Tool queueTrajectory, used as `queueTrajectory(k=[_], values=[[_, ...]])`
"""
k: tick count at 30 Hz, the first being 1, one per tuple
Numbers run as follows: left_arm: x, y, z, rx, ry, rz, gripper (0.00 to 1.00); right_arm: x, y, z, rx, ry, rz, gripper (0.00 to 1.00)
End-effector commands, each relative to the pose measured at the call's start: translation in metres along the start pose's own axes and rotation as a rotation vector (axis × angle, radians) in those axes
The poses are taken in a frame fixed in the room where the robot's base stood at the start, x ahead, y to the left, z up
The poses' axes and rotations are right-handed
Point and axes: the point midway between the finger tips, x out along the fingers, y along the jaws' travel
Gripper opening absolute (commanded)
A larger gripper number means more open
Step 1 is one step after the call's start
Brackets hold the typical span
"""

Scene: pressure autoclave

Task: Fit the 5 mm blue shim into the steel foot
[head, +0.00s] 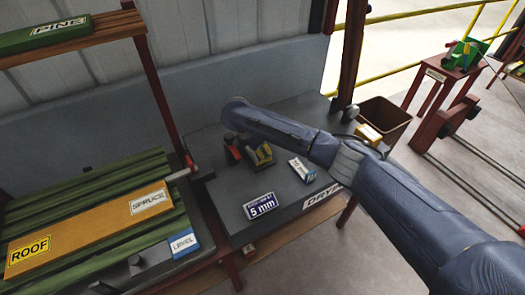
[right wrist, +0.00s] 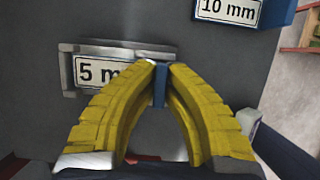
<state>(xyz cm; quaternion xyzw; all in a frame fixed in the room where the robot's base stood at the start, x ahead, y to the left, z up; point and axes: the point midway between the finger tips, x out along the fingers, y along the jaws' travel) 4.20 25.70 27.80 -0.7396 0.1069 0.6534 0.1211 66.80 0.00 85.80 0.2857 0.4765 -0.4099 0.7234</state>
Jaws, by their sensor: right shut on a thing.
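My right gripper (head: 260,156), with yellow fingers, is over the dark grey bench. In the right wrist view its fingertips (right wrist: 162,72) are shut on a thin blue piece, the blue shim (right wrist: 160,88), seen nearly edge-on. Behind the fingers is a pale metal frame (right wrist: 68,66) around a white 5 mm label (right wrist: 88,72), partly covered by the fingers. I cannot tell whether the shim touches the frame. I cannot make out the steel foot for certain; a grey metal piece (head: 136,263) shows near the LEVEL label. My left gripper is not in view.
A blue 10 mm block (right wrist: 238,12) stands close by on the bench. Left is a rack with green slats (head: 100,178) and a ROOF/SPRUCE board (head: 90,226). A brown bin (head: 385,112) is beyond my arm.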

Motion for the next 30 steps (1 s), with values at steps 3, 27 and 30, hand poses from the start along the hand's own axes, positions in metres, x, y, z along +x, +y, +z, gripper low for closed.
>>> queueTrajectory(k=[3, 27, 30], values=[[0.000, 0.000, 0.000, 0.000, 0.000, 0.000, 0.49, 0.000, 0.000, 0.000, 0.000, 0.000, 0.000, 0.00], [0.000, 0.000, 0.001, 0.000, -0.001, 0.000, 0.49, -0.010, 0.001, 0.001, -0.001, 0.000, 0.003, 0.29], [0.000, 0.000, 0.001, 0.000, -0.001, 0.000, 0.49, -0.025, 0.001, 0.000, -0.001, 0.000, 0.003, 0.29]])
